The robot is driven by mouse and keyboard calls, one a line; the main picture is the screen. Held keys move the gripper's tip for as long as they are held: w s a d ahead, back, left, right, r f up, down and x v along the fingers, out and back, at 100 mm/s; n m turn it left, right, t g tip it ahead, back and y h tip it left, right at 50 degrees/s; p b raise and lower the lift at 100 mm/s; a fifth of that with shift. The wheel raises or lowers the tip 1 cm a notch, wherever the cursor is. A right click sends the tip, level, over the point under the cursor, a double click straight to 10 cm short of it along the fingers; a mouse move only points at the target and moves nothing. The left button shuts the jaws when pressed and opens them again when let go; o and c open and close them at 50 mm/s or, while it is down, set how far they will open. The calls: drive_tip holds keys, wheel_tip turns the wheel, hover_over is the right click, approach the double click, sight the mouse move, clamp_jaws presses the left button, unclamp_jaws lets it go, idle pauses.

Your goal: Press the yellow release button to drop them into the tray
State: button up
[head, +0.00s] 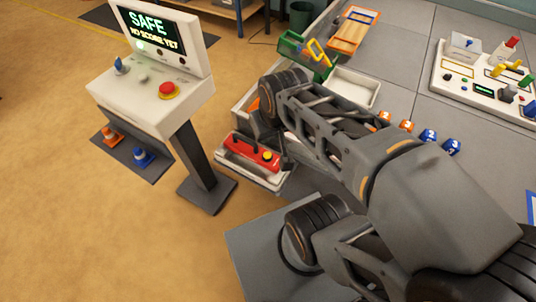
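A red control box (250,154) sits on a pale ledge at the left edge of the bench. It carries a black stick and a round yellow button (268,155) at its right end. My arm reaches from the lower right over the bench, with its wrist bending down beside the red box. Only a dark bit of my gripper (286,150) shows just right of the yellow button; I cannot tell whether it touches it. Its fingers are hidden. A white tray (357,87) stands behind my arm, near a green holder (303,52) with a yellow frame.
A scoreboard console (150,95) reading "SAFE, NO SCORE YET" stands left, with a red knob. Orange and blue numbered pieces (428,135) lie right of my arm. A control panel (465,85) is at the upper right. An orange-framed wooden rack (353,30) stands behind.

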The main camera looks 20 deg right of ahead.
clamp_jaws()
idle(1.3)
